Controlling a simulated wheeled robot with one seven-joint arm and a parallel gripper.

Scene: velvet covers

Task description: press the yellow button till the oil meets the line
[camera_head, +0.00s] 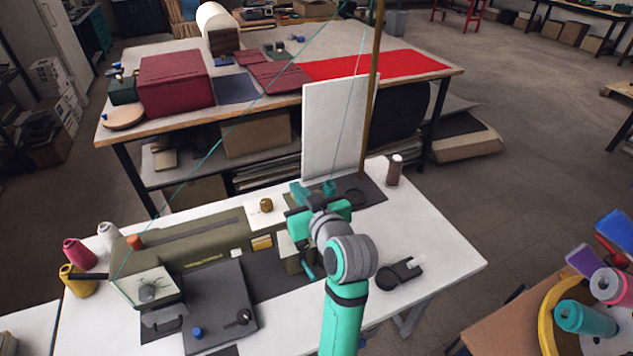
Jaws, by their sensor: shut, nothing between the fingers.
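A long olive sewing machine (200,247) lies across the white table. A small yellow block (261,243), which looks like the yellow button, is on its front, left of my gripper. A small white block (236,253) is beside it. A round gold knob (266,205) stands on a white plate behind the machine.
The white table (440,255) has free room at right, around a black clamp-like part (400,273). A brown spool (395,170) and white upright board (335,130) stand behind my arm. Thread cones (78,254) stand at left. A teal thread crosses above the machine.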

